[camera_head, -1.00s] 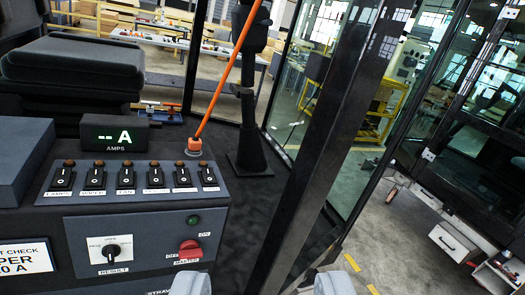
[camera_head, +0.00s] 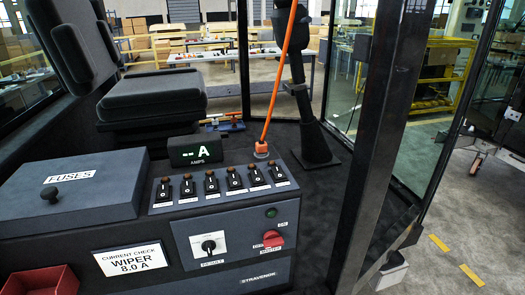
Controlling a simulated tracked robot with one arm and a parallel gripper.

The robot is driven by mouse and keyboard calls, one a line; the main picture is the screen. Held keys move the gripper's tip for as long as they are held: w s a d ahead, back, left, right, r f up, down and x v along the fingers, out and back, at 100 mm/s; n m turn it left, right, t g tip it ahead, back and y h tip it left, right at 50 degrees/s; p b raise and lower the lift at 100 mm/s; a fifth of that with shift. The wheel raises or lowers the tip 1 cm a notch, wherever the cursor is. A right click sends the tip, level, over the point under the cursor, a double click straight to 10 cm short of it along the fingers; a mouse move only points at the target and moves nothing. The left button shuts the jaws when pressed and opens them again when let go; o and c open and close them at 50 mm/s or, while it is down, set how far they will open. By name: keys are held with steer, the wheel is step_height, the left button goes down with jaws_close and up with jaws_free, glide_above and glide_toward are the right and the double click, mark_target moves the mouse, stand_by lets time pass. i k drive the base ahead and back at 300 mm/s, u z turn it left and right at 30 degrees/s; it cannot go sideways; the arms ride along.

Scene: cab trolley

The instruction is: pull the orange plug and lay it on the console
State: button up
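The orange plug (camera_head: 262,148) stands upright at the back right corner of the console's top, in a pale round socket. An orange cable (camera_head: 281,75) rises from it, leaning right, out of the top of the picture. The console (camera_head: 160,232) is dark grey. It carries a row of several black switches, a rotary knob (camera_head: 208,246) and a red master switch (camera_head: 272,240). The amps display (camera_head: 196,152) behind the switches shows "-- A". My gripper is not in view.
A grey fuses box lid (camera_head: 100,196) with a black knob covers the console's left part. A red bin (camera_head: 42,283) is at lower left. A black seat (camera_head: 152,98) stands behind. A dark cab pillar (camera_head: 385,130) rises right of the console.

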mark_target(261, 147)
steer(key=u, duration=0.15)
steer(key=i, duration=1.65)
steer(key=u, duration=0.4)
